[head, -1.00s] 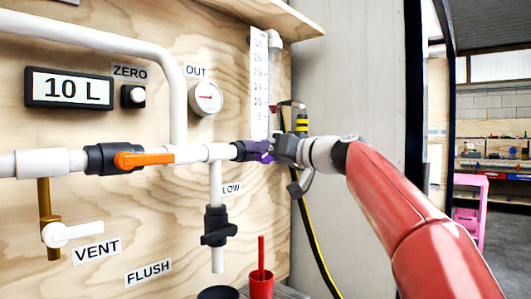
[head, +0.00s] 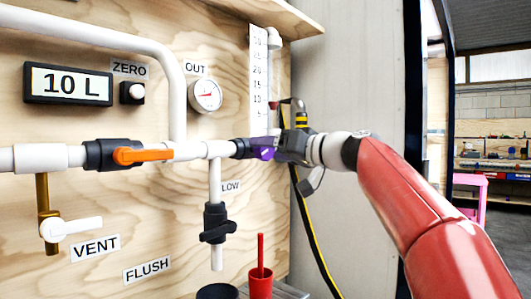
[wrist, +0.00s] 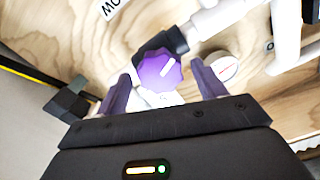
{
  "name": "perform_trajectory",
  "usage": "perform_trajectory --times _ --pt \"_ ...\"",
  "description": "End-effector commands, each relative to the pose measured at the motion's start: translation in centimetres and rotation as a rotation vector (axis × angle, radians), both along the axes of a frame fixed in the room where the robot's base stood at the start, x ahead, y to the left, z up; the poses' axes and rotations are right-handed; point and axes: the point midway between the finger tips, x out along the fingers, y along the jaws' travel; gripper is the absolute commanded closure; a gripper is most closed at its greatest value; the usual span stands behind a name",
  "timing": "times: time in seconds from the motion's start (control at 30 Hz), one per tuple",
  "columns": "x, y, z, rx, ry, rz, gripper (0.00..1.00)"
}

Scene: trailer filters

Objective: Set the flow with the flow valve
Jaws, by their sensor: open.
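The flow valve has a purple knob (head: 263,148) with a white pointer mark, on a black body at the right end of the white pipe. Its label, partly hidden, reads "LOW". In the wrist view the knob (wrist: 160,70) lies ahead, between the lines of my two fingers, with its white mark slanting up to the right. My gripper (wrist: 162,90) is open and empty, with visible gaps between the fingers and the knob. In the head view my gripper (head: 282,148) is just right of the knob and hides part of its surroundings.
The display (head: 68,87) reads 10 L. An OUT gauge (head: 205,96), an orange-handled valve (head: 140,156), a white vent handle (head: 72,230) and a black-handled flush valve (head: 217,232) are on the plywood panel. A red cup (head: 260,283) stands below; a black-yellow hose hangs behind my gripper.

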Motion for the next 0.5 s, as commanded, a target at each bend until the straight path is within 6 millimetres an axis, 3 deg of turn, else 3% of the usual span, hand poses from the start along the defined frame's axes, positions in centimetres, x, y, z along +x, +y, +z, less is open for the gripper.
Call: perform_trajectory --times 0.23,0.5 --pt "-2.6 -3.4 -0.2 -0.001 -0.002 -0.004 0.3" --pt "-3.4 -4.4 0.0 0.0 -0.001 0.0 0.3"
